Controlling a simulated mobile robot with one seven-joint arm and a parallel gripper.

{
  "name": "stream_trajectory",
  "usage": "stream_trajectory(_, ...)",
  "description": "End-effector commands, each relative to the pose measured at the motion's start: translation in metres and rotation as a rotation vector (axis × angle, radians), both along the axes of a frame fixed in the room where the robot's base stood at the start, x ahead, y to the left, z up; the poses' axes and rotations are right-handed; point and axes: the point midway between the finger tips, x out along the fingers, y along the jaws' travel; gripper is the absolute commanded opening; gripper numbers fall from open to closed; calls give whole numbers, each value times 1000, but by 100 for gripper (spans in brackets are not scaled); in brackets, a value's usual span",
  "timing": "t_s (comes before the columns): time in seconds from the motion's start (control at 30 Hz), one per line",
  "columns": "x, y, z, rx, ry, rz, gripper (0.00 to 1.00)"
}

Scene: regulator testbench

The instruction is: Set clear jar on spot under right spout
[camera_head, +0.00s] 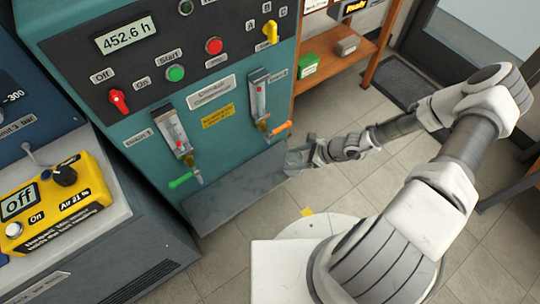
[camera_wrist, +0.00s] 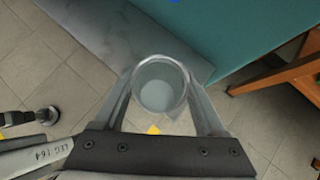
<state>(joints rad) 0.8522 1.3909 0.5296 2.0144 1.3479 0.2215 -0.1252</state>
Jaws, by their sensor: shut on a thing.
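The clear jar (camera_wrist: 160,88) is between the two fingers of my gripper (camera_wrist: 165,100) in the wrist view, seen from above with its round rim open. My gripper is shut on it. In the head view my gripper (camera_head: 297,158) is at the right end of the grey ledge (camera_head: 235,190) below the teal panel, and the jar is hard to make out there. The right spout (camera_head: 268,128), with an orange handle (camera_head: 281,128), is above and left of my gripper. The left spout (camera_head: 195,172) has a green handle (camera_head: 180,180). I cannot tell whether the jar touches the ledge.
A teal machine panel (camera_head: 225,140) rises behind the ledge. A yellow control box (camera_head: 55,205) sits on a grey cabinet at the left. A wooden shelf (camera_head: 345,60) with a green box (camera_head: 309,65) stands right of the panel. The tiled floor (camera_head: 220,265) is open in front.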

Motion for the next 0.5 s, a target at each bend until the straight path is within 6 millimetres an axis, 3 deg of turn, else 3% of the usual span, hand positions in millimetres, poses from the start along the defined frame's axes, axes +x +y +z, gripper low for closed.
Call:
stream_trajectory(0.03,4,13,-2,6,1,0,6)
stream_trajectory(0.2,11,34,-2,3,2,1,6)
stream_trajectory(0.5,17,49,0,1,2,2,6)
